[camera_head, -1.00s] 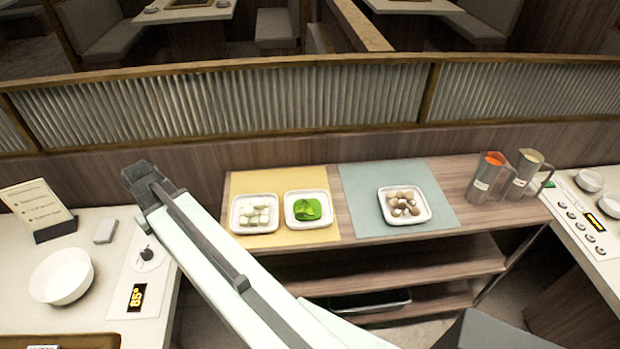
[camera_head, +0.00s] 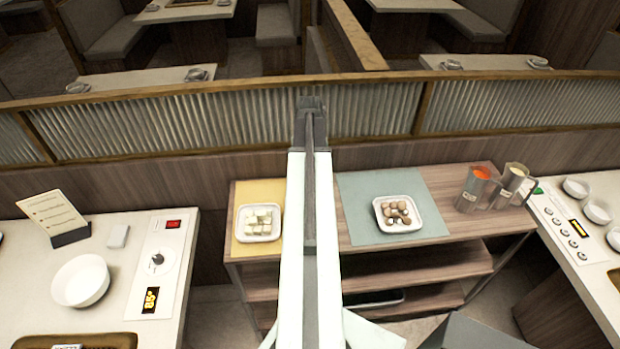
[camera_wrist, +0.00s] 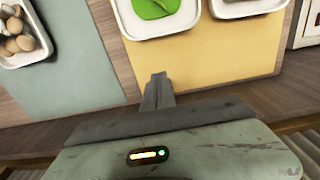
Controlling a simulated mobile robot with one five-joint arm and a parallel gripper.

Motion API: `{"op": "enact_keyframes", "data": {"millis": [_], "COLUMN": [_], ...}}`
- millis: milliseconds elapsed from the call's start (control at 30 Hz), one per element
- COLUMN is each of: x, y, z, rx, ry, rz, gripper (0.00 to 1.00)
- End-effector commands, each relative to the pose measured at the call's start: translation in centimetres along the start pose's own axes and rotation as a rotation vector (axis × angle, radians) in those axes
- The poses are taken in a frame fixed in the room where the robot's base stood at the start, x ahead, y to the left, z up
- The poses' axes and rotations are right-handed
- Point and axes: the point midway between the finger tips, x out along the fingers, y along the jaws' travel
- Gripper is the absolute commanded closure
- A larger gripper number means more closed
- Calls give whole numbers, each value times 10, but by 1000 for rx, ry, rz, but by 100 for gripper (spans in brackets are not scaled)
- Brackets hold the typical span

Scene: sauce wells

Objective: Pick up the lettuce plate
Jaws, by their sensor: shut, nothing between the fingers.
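The lettuce plate (camera_wrist: 151,30) is a white square plate with bright green leaves. In the wrist view it lies at the top edge, on the yellow mat (camera_wrist: 235,55), partly cut off by the frame. In the head view my arm hides it. My gripper (camera_wrist: 161,78) is shut and empty. In the wrist view its tips appear just below the plate, with a gap between. In the head view my gripper (camera_head: 311,102) shows at the far end of my raised arm, in front of the ribbed partition.
A plate of white cubes (camera_head: 259,237) is left of my arm; a plate of round brown pieces (camera_head: 383,222) is on the blue mat (camera_head: 365,190). Two pitchers (camera_head: 476,190) stand at the shelf's right end. A ribbed partition (camera_head: 200,122) rises behind.

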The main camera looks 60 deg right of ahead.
Motion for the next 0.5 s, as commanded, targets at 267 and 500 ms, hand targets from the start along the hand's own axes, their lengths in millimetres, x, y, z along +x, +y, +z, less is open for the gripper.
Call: {"op": "enact_keyframes", "data": {"millis": [267, 500], "x": [62, 89], "y": [0, 0], "z": [0, 16], "rx": [0, 1], "ry": [0, 0], "rz": [0, 0], "gripper": [100, 100]}}
